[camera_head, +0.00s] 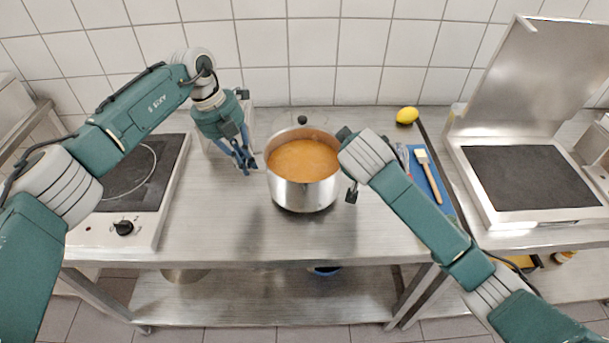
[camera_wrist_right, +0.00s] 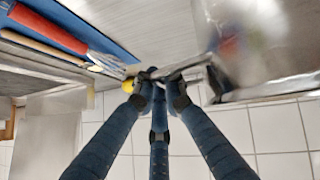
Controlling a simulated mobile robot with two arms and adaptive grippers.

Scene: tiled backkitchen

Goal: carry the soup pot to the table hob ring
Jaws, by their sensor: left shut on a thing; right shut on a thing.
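The soup pot (camera_head: 302,194) is steel, upright and full of orange soup, at the middle of the steel table. I cannot tell whether its base touches the tabletop. My left gripper (camera_head: 251,166) is shut at the pot's left side, on its left handle. My right gripper is mostly hidden behind its own wrist in the head view. In the right wrist view its fingers (camera_wrist_right: 160,77) are shut on the pot's right handle (camera_wrist_right: 205,62), beside the blurred pot wall (camera_wrist_right: 250,50). The table hob (camera_head: 150,218) is at left, its ring (camera_head: 153,160) bare and partly behind my left arm.
A black knob (camera_head: 302,120) shows behind the pot. A lemon (camera_head: 407,115) and a brush (camera_head: 428,172) on a blue mat (camera_head: 446,204) lie at right. An open-lidded grill (camera_head: 530,175) stands further right. Tabletop between pot and hob is clear below my left gripper.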

